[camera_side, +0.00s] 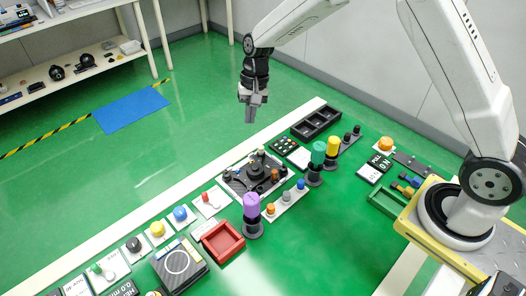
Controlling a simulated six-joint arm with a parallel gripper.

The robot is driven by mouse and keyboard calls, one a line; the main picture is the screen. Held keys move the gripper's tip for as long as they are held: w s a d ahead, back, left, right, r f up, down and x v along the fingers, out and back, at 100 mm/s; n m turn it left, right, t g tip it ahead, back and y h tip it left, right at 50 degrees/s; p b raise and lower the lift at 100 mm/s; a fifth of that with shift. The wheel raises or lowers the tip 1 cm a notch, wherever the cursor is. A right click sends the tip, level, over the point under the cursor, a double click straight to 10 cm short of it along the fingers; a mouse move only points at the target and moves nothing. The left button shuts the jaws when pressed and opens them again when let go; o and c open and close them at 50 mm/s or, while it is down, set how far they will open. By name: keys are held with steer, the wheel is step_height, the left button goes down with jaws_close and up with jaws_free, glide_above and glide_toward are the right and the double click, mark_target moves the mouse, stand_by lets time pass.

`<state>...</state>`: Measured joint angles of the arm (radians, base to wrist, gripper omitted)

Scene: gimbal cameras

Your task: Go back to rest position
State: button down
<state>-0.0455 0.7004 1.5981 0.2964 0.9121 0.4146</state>
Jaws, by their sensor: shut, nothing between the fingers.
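My gripper (252,108) hangs from my arm in the upper middle of the side view, pointing down. Its grey fingers are shut and hold nothing. It is in free air above the green floor, to the far side of the work panel, and apart from every object there.
Below is a green table with a red tray (223,241), a purple-topped post (251,207), a green-topped post (318,154), a yellow-topped post (333,147), a black compartment box (316,122) and several buttons. A white shelf (75,68) stands far left. Air around my gripper is clear.

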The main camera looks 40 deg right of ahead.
steer(key=s+d+r+n+t+h, duration=0.1)
steer(key=s+d+n, duration=0.2)
steer(key=s, duration=0.7)
steer(key=s+d+r+n+t+h, duration=0.1)
steer(key=s+d+r+n+t, duration=0.1)
steer(key=s, duration=0.9)
steer(key=shift+d+n+h, duration=0.4)
steer(key=shift+d+n, duration=0.25)
steer(key=shift+n, duration=0.05)
steer(key=c, duration=1.2)
jaws_free()
steer(key=shift+f, duration=0.1)
steer(key=o, duration=0.7)
steer(key=shift+w+a, duration=0.1)
steer(key=shift+w, duration=0.15)
steer(key=shift+c, duration=0.2)
steer(key=n+g, duration=0.2)
glide_above(204, 194)
steer(key=f, duration=1.3)
steer(key=shift+d+f, duration=0.1)
steer(key=shift+d, duration=0.15)
steer(key=shift+a+f, duration=0.15)
steer(key=shift+a, duration=0.1)
steer(key=shift+f, duration=0.1)
